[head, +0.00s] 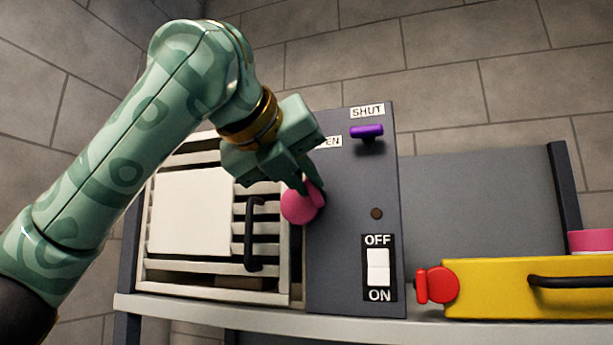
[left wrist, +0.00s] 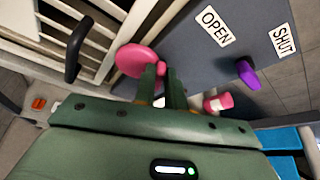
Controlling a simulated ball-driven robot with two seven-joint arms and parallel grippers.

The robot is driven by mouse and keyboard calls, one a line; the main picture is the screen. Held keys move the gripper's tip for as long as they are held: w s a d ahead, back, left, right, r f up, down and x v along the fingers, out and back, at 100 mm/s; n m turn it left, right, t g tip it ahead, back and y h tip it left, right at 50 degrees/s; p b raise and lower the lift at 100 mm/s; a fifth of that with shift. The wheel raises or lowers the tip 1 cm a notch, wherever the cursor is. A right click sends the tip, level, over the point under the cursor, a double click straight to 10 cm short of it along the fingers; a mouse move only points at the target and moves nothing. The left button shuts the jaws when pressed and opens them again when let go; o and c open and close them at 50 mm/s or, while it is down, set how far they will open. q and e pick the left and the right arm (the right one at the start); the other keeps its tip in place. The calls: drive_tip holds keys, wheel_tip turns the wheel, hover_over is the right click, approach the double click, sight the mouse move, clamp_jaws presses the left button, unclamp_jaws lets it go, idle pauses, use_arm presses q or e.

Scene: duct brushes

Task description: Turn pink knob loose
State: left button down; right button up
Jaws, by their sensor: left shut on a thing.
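The pink knob (head: 300,205) sits at the left edge of the dark grey panel (head: 350,240), beside the slatted cover. It also shows in the left wrist view (left wrist: 137,61) as a round pink disc with a raised grip. My left gripper (head: 305,188) reaches down to it from the upper left and is shut on its grip. In the left wrist view my left gripper's fingers (left wrist: 163,82) are on the grip part of the knob; part of it is hidden behind them. My right gripper is in neither view.
The white slatted cover (head: 272,225) has a black handle (head: 252,235). A purple lever (head: 366,132) is near the SHUT label, and a white switch (head: 378,267) sits between OFF and ON. A yellow case (head: 500,290) with a red knob (head: 443,285) lies right on the shelf (head: 210,308).

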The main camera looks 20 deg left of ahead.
sight(314, 204)
use_arm(q)
drive_tip(key=n, duration=0.1)
drive_tip(key=n+h, duration=0.2)
drive_tip(key=shift+a+f+t, duration=0.25)
drive_tip(key=shift+a+t, duration=0.15)
drive_tip(key=f+n+t+b, duration=0.1)
drive_tip(key=n+t+b, duration=0.1)
drive_tip(key=n+b, duration=0.2)
drive_tip(key=f+n+t+b, duration=0.1)
drive_tip(key=n+b, duration=0.4)
drive_tip(key=n, duration=0.5)
drive_tip(key=d+f+n+t+b, duration=0.1)
drive_tip(key=f+n+t+b, duration=0.1)
drive_tip(key=n+t+b, duration=0.2)
drive_tip(key=shift+w+n+b, duration=0.15)
drive_tip(key=shift+n+b, duration=0.45)
drive_tip(key=shift+n, duration=1.2)
drive_tip(key=n+y+b, duration=0.1)
drive_tip(key=n+b, duration=0.1)
drive_tip(key=n, duration=0.1)
drive_tip(key=n+y+b, duration=0.1)
drive_tip(key=n, duration=0.1)
drive_tip(key=shift+d+t+y, duration=0.3)
drive_tip(key=shift+d+t, duration=0.05)
drive_tip(key=shift+t, duration=0.05)
drive_tip(key=shift+r+n+y+b, duration=0.15)
drive_tip(key=shift+n+y+b, duration=0.35)
drive_tip(key=shift+n, duration=0.4)
drive_tip(key=shift+r+n+y, duration=0.1)
drive_tip(key=shift+n+y, duration=0.2)
